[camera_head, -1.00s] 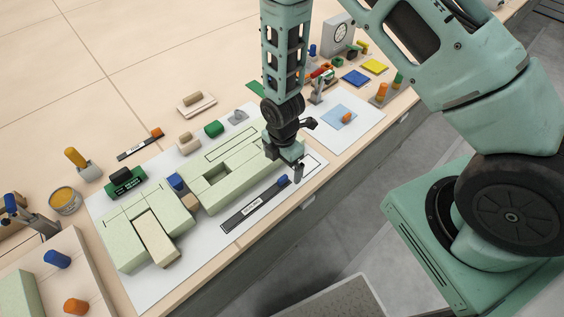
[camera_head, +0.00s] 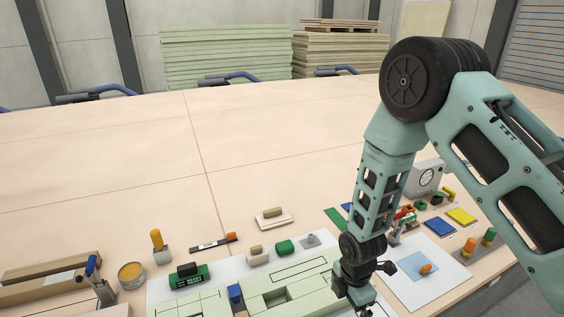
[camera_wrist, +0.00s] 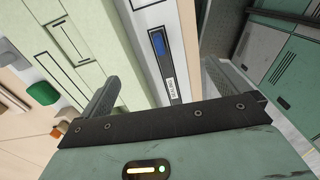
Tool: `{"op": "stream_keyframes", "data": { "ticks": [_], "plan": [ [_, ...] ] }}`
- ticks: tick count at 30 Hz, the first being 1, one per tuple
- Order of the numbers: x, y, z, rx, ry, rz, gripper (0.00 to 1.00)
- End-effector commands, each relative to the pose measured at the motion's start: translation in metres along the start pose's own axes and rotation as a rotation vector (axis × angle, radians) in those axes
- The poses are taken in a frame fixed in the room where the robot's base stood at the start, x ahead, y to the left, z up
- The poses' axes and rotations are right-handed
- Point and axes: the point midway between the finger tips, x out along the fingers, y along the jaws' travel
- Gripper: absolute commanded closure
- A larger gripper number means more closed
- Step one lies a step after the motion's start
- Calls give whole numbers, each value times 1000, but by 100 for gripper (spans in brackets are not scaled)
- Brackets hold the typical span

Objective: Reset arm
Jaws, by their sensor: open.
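My gripper (camera_head: 362,306) hangs at the lower middle right of the head view, above the near edge of the table, with its fingertips cut off by the frame. In the wrist view my gripper (camera_wrist: 160,88) has two grey fingers spread wide apart with nothing between them. Beyond the fingers lies a dark strip with a blue piece (camera_wrist: 158,44) and a white label (camera_wrist: 172,90). My arm rises from the gripper to the upper right of the head view.
Pale green panel blocks (camera_head: 290,292) lie on a white sheet left of my gripper. A clock box (camera_head: 427,180) stands behind my arm. The table's far middle is clear.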

Motion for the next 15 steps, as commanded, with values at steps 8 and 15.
{"op": "stream_keyframes", "data": {
  "ticks": [8, 15],
  "plan": [
    [-113, -16, -58, 355, 70, 4, 0],
    [-203, -70, -96, 692, 93, -20, 0]
  ]
}}
